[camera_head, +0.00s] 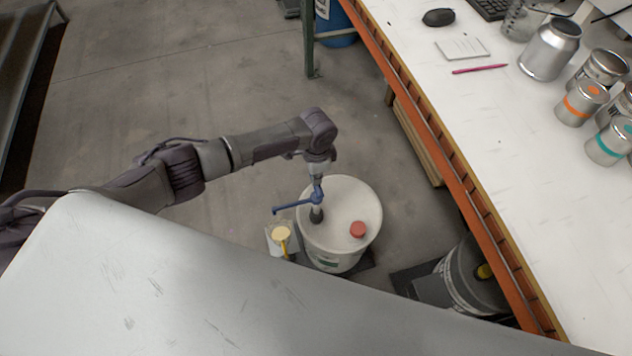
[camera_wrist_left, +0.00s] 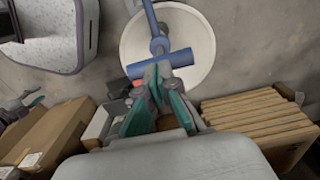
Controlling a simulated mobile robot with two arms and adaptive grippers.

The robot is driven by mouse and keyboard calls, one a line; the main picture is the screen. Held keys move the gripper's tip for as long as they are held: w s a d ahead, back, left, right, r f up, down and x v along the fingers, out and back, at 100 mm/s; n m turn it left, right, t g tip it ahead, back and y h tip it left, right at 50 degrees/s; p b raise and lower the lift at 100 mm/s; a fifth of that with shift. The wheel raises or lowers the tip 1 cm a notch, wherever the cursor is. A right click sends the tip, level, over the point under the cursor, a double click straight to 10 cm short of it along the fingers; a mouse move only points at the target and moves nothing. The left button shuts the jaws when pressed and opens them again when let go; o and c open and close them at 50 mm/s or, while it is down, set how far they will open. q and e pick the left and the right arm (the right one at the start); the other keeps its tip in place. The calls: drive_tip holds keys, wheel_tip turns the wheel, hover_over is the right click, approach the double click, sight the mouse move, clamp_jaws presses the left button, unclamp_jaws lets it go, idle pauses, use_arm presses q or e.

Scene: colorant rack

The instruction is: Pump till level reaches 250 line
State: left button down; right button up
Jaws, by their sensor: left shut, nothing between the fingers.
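A white drum (camera_head: 345,205) stands on the floor with a red cap (camera_head: 358,229) on its lid. A blue hand pump (camera_head: 298,203) rises from the lid, its spout pointing left. In the left wrist view the pump's blue crossbar handle (camera_wrist_left: 148,67) lies across the white lid (camera_wrist_left: 195,30). My left gripper (camera_head: 318,178) points down directly above the pump. In the left wrist view its closed fingertips (camera_wrist_left: 157,73) meet over the crossbar; contact cannot be told. A small container (camera_head: 276,248) with a pale yellow top stands beside the drum below the spout; its level lines are unreadable. My right gripper is out of view.
A white workbench (camera_head: 475,120) with an orange edge runs along the right and carries metal cans (camera_head: 550,50). A dark bucket (camera_head: 470,280) stands under it. In the left wrist view, cardboard boxes (camera_wrist_left: 45,135) and stacked boards (camera_wrist_left: 258,122) lie near the gripper.

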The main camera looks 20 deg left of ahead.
sight(317, 188)
use_arm(q)
drive_tip(key=shift+f+b, duration=2.2)
drive_tip(key=shift+f, duration=1)
wheel_tip(317, 188, up, 8)
drive_tip(key=p, duration=0.7)
drive_tip(key=shift+f+p, duration=0.25)
drive_tip(key=shift+p, duration=0.05)
drive_tip(key=shift+f, duration=0.1)
drive_tip(key=shift+f+b, duration=3.1)
drive_tip(key=shift+f, duration=0.65)
wheel_tip(317, 188, up, 8)
drive_tip(key=p, duration=0.7)
drive_tip(key=shift+f+p, duration=0.15)
drive_tip(key=shift+p, duration=0.15)
drive_tip(key=shift+f, duration=0.1)
drive_tip(key=shift+f, duration=0.1)
